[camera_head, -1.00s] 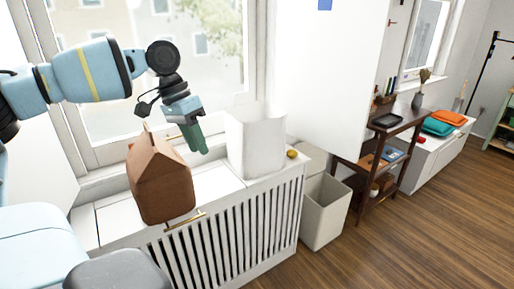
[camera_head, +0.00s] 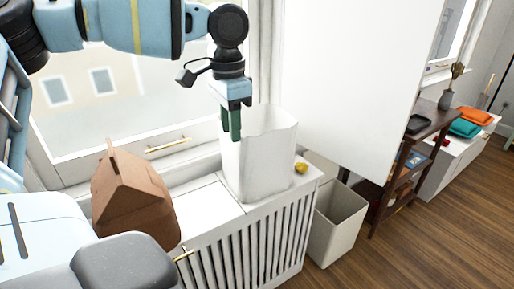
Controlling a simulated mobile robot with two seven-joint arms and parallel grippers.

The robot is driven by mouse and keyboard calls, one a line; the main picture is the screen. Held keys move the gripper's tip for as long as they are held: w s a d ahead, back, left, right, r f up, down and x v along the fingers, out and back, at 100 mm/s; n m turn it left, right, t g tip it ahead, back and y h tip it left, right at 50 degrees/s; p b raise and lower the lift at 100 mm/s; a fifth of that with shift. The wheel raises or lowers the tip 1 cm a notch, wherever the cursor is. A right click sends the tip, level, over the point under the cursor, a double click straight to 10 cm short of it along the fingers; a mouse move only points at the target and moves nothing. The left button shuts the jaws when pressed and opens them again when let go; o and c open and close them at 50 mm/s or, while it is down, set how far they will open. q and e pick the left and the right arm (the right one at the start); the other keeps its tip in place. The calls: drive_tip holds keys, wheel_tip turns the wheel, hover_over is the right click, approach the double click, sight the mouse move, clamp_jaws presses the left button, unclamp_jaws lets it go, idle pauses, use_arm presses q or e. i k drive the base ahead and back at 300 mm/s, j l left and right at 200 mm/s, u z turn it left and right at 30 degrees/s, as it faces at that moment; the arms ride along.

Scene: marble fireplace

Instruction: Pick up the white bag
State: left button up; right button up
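The white bag (camera_head: 263,160) stands upright, open at the top, on the white slatted cabinet under the window. My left gripper (camera_head: 231,138) points down at the bag's left upper rim, its green fingers overlapping the bag's left edge in view. Only a narrow side of the fingers shows, so I cannot tell whether they are open or touch the bag. My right gripper is not in view.
A brown house-shaped bag (camera_head: 133,203) stands on the cabinet (camera_head: 209,212) to the left. A small yellow object (camera_head: 301,167) lies right of the white bag. A white bin (camera_head: 336,222) stands on the floor beside the cabinet. A dark shelf (camera_head: 405,160) is farther right.

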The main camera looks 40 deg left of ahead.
sight(259, 166)
drive_tip(key=i+j, duration=0.45)
drive_tip(key=j, duration=0.15)
drive_tip(key=i+j, duration=0.5)
drive_tip(key=j, duration=0.1)
